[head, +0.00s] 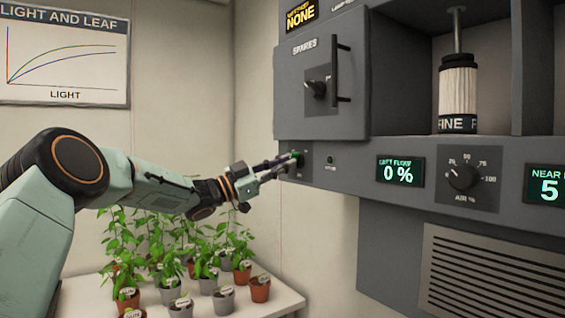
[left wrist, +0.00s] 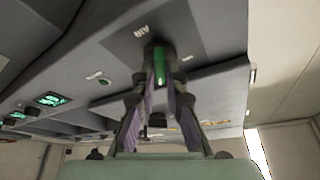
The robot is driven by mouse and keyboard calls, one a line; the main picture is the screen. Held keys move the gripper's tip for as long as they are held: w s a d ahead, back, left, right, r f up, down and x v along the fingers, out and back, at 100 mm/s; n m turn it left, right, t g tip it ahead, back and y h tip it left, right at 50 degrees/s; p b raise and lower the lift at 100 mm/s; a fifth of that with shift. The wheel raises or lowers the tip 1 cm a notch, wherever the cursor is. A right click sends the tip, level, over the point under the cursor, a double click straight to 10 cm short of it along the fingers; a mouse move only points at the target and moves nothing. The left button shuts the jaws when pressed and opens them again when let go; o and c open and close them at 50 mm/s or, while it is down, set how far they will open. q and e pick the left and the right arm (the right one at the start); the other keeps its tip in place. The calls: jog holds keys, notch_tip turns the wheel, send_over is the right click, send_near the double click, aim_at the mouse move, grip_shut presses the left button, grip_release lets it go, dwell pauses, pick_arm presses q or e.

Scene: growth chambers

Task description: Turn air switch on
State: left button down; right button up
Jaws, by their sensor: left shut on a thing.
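The air switch (left wrist: 160,62) shows in the left wrist view, under a pale "AIR" label on the grey panel. It has a dark body and a lit green part. In the head view its green part (head: 295,155) shows at the left end of the panel, partly hidden by my fingers. My left gripper (head: 287,162) reaches it from the left and is shut on it. In the left wrist view the two fingers (left wrist: 160,88) sit on either side of the switch. Its exact position is hard to read. My right gripper is not in view.
A flow display (head: 401,172) reads 0 %. An "AIR %" knob (head: 463,177) is to its right. A "SPARES" door (head: 320,85) with a handle is just above the switch. Potted plants (head: 223,300) stand on a white table (head: 285,299) below my left arm.

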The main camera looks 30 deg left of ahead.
pick_arm(q)
jog(key=shift+a+r+m+g+h+p, duration=0.15)
jog(key=shift+m+g, duration=0.1)
jog(key=shift+m, duration=0.45)
jog(key=shift+d+r+m+g+h+p, duration=0.1)
jog(key=shift+m+g+p, duration=0.1)
jog(key=shift+m, duration=0.5)
jog(key=shift+a+r+m+g+h+p, duration=0.15)
jog(key=shift+m+g, duration=0.1)
jog(key=shift+m, duration=0.45)
jog(key=c, duration=1.8)
grip_release()
jog(key=o, duration=0.4)
jog(key=shift+w+d+f, duration=0.2)
jog(key=shift+w, duration=0.05)
jog(key=shift+s, duration=0.1)
jog(key=shift+a, duration=0.1)
jog(key=v, duration=1.1)
jog(key=shift+s+a, duration=0.25)
jog(key=shift+s+a, duration=0.1)
jog(key=shift+s, duration=0.05)
